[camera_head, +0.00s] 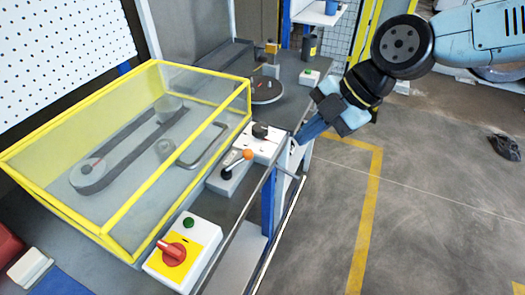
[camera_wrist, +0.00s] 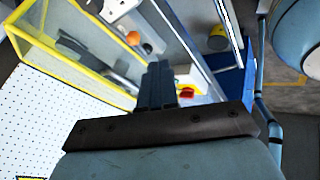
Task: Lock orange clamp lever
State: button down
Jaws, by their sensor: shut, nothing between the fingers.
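A yellow-framed clear guard (camera_head: 178,168) covers a belt drive left of the lever. A white box with a black knob (camera_head: 260,130) stands just behind the lever. A red rotary switch (camera_head: 172,252) is in front. A dark turntable (camera_head: 266,90) is farther back.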

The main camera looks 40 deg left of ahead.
aim_at(251, 157)
jog(key=shift+s+a+f, duration=0.6)
jog(key=shift+a+f, duration=0.8)
jog(key=shift+s+a+f, duration=0.65)
jog(key=shift+a+f, duration=0.75)
jog(key=shift+s+a+f, duration=0.6)
jog(key=shift+a+f, duration=0.8)
jog(key=shift+a, duration=0.1)
jog(key=shift+a+n, duration=0.4)
jog(key=shift+a, duration=0.1)
jog(key=shift+w+a+n+g+h, duration=0.2)
jog(key=shift+a+n+g+h, duration=0.1)
jog(key=shift+n+g+h, duration=0.15)
jog(key=shift+a+r, duration=0.1)
